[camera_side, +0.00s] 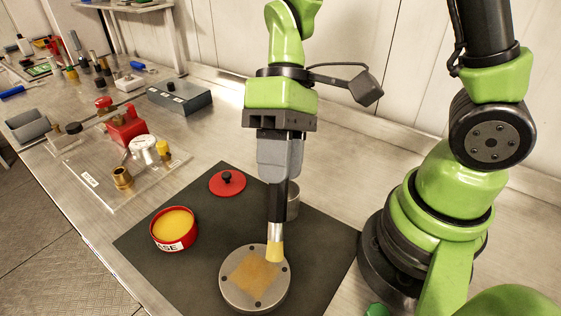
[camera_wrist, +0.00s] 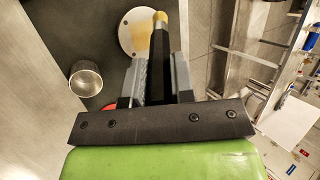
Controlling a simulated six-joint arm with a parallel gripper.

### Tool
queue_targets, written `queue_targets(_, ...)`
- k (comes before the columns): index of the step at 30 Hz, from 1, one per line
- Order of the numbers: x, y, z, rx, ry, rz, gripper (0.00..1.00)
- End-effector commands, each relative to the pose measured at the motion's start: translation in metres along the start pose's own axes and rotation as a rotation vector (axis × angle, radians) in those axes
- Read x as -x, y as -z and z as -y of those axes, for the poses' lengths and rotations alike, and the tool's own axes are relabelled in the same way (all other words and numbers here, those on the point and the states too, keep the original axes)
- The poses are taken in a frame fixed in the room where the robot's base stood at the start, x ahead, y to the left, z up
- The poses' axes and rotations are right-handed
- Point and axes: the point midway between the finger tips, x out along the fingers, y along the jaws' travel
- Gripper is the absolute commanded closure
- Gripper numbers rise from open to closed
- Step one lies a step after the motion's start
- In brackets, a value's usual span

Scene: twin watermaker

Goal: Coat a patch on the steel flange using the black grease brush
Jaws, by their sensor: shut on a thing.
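The steel flange (camera_side: 237,296) is a round grey disc with bolt holes, lying on the dark mat. A yellowish square patch (camera_side: 254,278) covers its middle. My gripper (camera_side: 279,178) is shut on the black grease brush (camera_side: 278,203), held nearly upright with bristles down. The yellowish bristles (camera_side: 274,254) are at the right upper edge of the patch, touching or just above the flange; I cannot tell which. In the wrist view the brush (camera_wrist: 160,65) runs between my fingers and hides part of the flange (camera_wrist: 127,36). An open red tin (camera_side: 174,229) of yellow grease stands left of the flange.
A red lid (camera_side: 227,183) with a black knob lies behind the tin. A metal cup (camera_side: 292,200) stands behind the brush; it also shows in the wrist view (camera_wrist: 86,78). A clear plate with brass and red fittings (camera_side: 126,131) is at the left. The mat (camera_side: 205,270) is bare between tin and flange.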

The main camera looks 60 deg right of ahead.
Motion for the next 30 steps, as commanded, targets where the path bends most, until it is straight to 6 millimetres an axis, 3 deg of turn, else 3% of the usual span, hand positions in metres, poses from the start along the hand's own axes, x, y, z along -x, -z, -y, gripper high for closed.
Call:
queue_targets(27, -0.067, 0.017, -0.042, -0.005, 0.002, 0.007, 1.00)
queue_targets(30, -0.064, 0.028, -0.042, 0.003, 0.003, -0.002, 1.00)
